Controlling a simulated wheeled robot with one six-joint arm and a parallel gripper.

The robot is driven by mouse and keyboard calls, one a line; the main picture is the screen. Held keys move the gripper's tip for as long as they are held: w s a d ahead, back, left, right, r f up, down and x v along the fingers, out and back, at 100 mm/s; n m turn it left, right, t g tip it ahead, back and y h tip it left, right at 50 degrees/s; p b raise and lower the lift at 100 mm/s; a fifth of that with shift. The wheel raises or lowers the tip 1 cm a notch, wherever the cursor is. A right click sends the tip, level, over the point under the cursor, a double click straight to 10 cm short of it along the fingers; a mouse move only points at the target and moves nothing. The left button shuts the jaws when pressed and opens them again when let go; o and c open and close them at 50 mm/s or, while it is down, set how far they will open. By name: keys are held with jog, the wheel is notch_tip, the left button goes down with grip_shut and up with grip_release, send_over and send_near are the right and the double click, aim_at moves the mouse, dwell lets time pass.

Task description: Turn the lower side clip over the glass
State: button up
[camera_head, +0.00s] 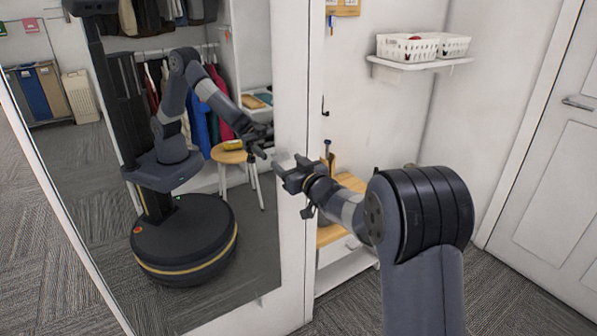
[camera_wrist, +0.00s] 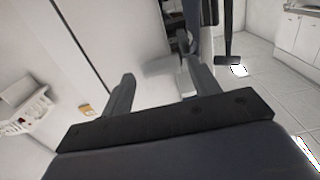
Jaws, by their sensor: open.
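A tall glass mirror (camera_head: 258,262) fills the left of the head view and reflects my body and arm. Its white right-hand edge (camera_head: 297,90) stands upright beside the wall. My gripper (camera_head: 280,168) is at this edge, at about mid-height of the visible part, with its fingers toward the glass. In the wrist view my gripper (camera_wrist: 158,68) has its two fingers apart, with nothing seen between them but a pale blurred patch. The glass also shows in the wrist view (camera_wrist: 120,30). I cannot make out the lower side clip in either view; my gripper may hide it.
Behind my arm is a wooden-topped bench (camera_head: 350,183) with a white base. A wall shelf (camera_head: 420,62) holds white baskets (camera_head: 407,47). A white door (camera_head: 550,180) is at the right. Clothes, bins and a stool show only as reflections. Carpet (camera_head: 500,300) is clear at lower right.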

jog(key=v, duration=1)
jog(key=shift+d, duration=0.1)
jog(key=x, duration=1.1)
jog(key=shift+s, duration=0.1)
